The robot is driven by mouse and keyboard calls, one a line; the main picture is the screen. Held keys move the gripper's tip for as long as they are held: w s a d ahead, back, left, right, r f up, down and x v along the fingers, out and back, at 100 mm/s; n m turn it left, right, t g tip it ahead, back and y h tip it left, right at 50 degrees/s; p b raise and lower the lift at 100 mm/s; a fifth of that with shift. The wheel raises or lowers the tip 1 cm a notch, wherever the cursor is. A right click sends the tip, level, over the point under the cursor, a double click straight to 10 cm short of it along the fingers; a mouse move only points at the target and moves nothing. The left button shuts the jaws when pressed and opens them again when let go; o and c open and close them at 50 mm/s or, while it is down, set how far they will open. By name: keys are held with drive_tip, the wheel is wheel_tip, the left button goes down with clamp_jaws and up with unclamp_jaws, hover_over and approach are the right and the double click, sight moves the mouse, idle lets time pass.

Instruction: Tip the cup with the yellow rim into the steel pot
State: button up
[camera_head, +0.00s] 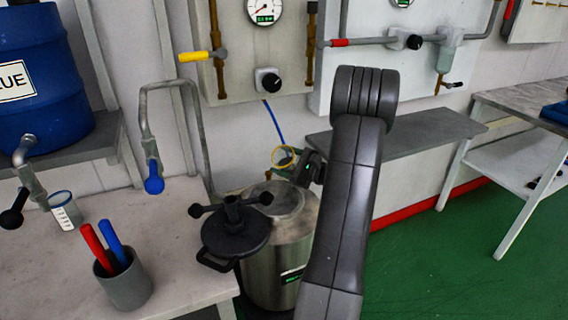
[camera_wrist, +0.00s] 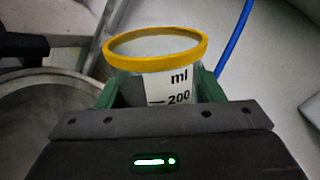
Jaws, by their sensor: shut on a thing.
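The cup with the yellow rim (camera_wrist: 158,80) is held in my gripper (camera_wrist: 157,92), and its label with "ml" and "200" shows in the wrist view. My green fingers close on its two sides. Only a pale inside of the cup shows, so I cannot tell how full it is. In the head view the yellow rim (camera_head: 284,157) shows above the back of the steel pot (camera_head: 262,270), beside my gripper (camera_head: 306,168). In the wrist view the pot's rim (camera_wrist: 52,73) is at the left.
A black lid (camera_head: 236,238) with a knobbed handle sits at the pot's front left. The table (camera_head: 165,215) bears a blue-rimmed cup (camera_head: 65,210) and a grey holder (camera_head: 124,285) with red and blue sticks. A blue-ended tap (camera_head: 153,178) stands left of the pot. Green floor is clear at right.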

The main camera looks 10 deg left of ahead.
drive_tip(key=shift+f+n+b, duration=0.35)
drive_tip(key=shift+n+b, duration=0.4)
drive_tip(key=shift+b, duration=0.25)
drive_tip(key=shift+f+n+b, duration=0.3)
drive_tip(key=shift+n+b, duration=0.45)
drive_tip(key=shift+b, duration=0.25)
drive_tip(key=shift+s+a+f+n+b, duration=0.1)
drive_tip(key=shift+s+n+b, duration=0.2)
drive_tip(key=shift+n+b, duration=0.5)
drive_tip(key=shift+s+a+f+n+b, duration=0.1)
drive_tip(key=shift+s+n+b, duration=0.15)
drive_tip(key=shift+n+b, duration=0.55)
drive_tip(key=shift+s+a+r+n+b, duration=0.15)
drive_tip(key=shift+n+b, duration=1.15)
drive_tip(key=shift+b, duration=1.65)
drive_tip(key=shift+s+a+r+n+b, duration=0.1)
drive_tip(key=shift+s+r+n+b, duration=0.35)
drive_tip(key=shift+n+b, duration=0.9)
drive_tip(key=shift+s+a+r+n+b, duration=0.15)
drive_tip(key=shift+r+n+b, duration=0.45)
drive_tip(key=shift+b, duration=1.4)
drive_tip(key=shift+f+n+b, duration=0.25)
drive_tip(key=shift+n+b, duration=0.1)
drive_tip(key=shift+b, duration=0.35)
drive_tip(key=shift+r+b, duration=0.1)
drive_tip(key=shift+b, duration=0.25)
